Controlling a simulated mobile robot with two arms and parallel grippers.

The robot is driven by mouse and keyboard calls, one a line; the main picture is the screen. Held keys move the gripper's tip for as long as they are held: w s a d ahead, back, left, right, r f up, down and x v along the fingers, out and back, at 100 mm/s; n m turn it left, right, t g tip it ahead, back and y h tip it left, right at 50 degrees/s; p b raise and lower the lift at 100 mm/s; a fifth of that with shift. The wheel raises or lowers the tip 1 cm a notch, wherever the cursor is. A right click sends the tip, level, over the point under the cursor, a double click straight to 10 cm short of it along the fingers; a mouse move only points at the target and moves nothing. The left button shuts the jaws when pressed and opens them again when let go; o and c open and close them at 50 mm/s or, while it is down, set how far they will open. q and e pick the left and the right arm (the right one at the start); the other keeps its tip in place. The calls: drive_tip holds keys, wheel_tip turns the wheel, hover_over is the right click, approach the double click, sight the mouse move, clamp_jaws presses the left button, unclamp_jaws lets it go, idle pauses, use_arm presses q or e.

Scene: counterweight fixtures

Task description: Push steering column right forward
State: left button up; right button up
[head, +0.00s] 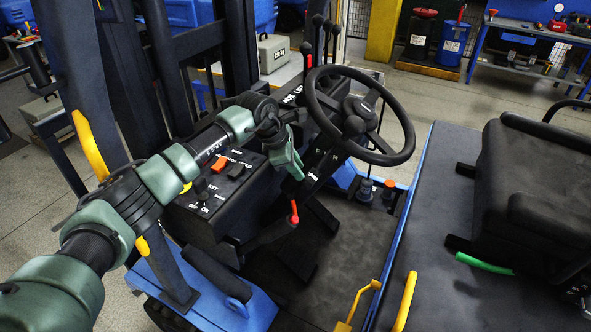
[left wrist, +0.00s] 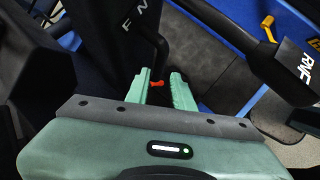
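The black steering column (head: 328,156), marked with white F and R letters, rises from the dash and carries the black steering wheel (head: 408,128). In the left wrist view the column (left wrist: 103,58) stands upper left of the fingers. My left gripper (head: 294,170) is at the left side of the column, its green fingers pointing down. In the left wrist view the fingers (left wrist: 161,90) are apart. A small red tip (left wrist: 157,84) shows between them; in the head view a red-tipped lever (head: 294,213) is below the gripper. Contact with the column cannot be told. My right gripper is not in view.
A dash panel (head: 203,210) with an orange switch (head: 219,163) lies below my left arm. Black control levers (head: 307,48) stand behind the wheel. The seat (head: 500,190) and a yellow handle (head: 406,302) are on the right. The dark floor between is open.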

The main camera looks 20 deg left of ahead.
use_arm(q)
drive_tip(key=p+x, duration=0.1)
drive_tip(key=x, duration=0.4)
drive_tip(key=shift+w+p, duration=0.15)
drive_tip(key=shift+p, duration=0.2)
drive_tip(key=shift+f, duration=0.15)
drive_tip(key=shift+d, duration=0.1)
clamp_jaws()
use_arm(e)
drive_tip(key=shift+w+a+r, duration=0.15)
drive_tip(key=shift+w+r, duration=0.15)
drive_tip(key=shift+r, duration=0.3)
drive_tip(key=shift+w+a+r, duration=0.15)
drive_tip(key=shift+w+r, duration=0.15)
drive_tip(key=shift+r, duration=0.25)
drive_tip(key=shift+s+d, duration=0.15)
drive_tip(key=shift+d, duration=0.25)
